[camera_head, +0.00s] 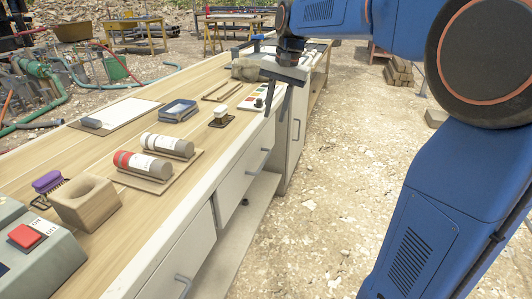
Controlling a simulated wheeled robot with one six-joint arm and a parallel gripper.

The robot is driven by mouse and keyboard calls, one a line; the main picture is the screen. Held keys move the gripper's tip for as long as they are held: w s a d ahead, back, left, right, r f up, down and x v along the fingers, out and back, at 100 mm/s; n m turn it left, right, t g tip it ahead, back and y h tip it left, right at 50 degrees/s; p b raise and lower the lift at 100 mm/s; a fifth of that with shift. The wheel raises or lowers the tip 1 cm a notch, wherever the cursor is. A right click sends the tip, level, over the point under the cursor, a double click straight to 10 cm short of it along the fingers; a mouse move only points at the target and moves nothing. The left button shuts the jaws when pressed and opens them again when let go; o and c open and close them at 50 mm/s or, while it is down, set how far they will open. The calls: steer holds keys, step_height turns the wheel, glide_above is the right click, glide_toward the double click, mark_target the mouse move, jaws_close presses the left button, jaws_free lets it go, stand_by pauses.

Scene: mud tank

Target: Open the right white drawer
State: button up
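Two white drawer fronts line the side of the wooden workbench. The right white drawer (236,181), farther along in the picture, appears shut. Its grey bar handle (264,162) is visible on its front. The left white drawer (180,262) is nearer to the camera, also appears shut, and has its own grey handle (184,286). My gripper (275,112) points down near the bench's right edge, beyond and above the right drawer's handle in the picture. Its two dark fingers are spread, with nothing visible between them. It appears apart from the handle.
A white cabinet (296,125) with a handle stands beyond the drawers. The gravel ground (320,200) beside the bench is clear.

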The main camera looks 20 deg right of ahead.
steer(key=a+f, duration=0.1)
steer(key=f, duration=0.4)
steer(key=w+f, duration=0.1)
steer(key=f, duration=0.5)
steer(key=a+f, duration=0.1)
steer(key=f, duration=0.5)
steer(key=shift+w+a, duration=0.3)
steer(key=shift+w, duration=0.1)
steer(key=shift+r, duration=0.1)
jaws_close()
